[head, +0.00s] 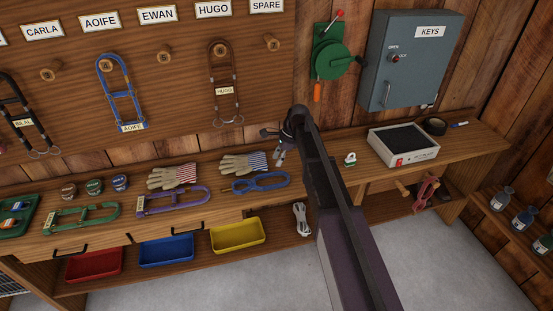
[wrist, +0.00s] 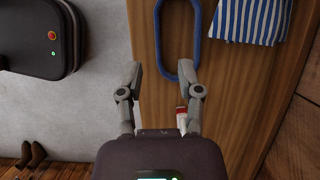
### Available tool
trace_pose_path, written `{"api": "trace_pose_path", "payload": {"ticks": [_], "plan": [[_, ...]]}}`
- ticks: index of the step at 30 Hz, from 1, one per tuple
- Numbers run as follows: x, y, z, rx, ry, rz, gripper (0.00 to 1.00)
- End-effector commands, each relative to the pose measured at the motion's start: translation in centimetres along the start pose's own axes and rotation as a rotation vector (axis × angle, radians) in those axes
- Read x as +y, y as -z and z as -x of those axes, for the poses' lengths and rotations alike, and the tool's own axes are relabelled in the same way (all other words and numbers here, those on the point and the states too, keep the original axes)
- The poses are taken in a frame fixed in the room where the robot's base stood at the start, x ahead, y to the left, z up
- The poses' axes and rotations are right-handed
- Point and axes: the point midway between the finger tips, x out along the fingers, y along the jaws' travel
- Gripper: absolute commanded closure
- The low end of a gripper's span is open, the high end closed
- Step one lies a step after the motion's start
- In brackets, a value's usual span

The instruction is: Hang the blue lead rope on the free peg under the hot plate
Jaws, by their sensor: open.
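The blue rope-like loop (head: 260,182) lies flat on the wooden bench, right of a purple halter; it also shows in the wrist view (wrist: 158,35). My gripper (head: 271,146) is open and empty above the bench, near the loop. In the wrist view my fingertips (wrist: 160,70) are apart, with the loop's near end just beyond and between them. The box with a dark top and red switch (head: 403,146), likely the hot plate, stands on the bench at right. Under it a wooden peg (head: 402,188) looks bare, beside a red item (head: 427,191) hanging there.
Striped gloves (head: 243,164) lie behind the loop. Halters hang on the pegboard, where pegs under EWAN (head: 163,57) and SPARE (head: 272,44) are bare. A yellow bin (head: 238,236) sits below the bench. A white cable (head: 300,218) is near my arm. A small white-green item (head: 350,159) is on the bench.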

Motion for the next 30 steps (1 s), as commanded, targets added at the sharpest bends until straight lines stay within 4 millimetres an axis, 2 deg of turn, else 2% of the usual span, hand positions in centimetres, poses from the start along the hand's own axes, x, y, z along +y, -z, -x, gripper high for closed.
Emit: {"api": "trace_pose_path", "payload": {"ticks": [22,26,30], "plan": [[0.3,0.1,0.1,0.003,0.000,0.009,0.53],[1.6,0.6,0.2,0.018,0.002,0.055,0.53],[4.3,1.8,0.5,0.052,0.002,0.165,0.53]]}}
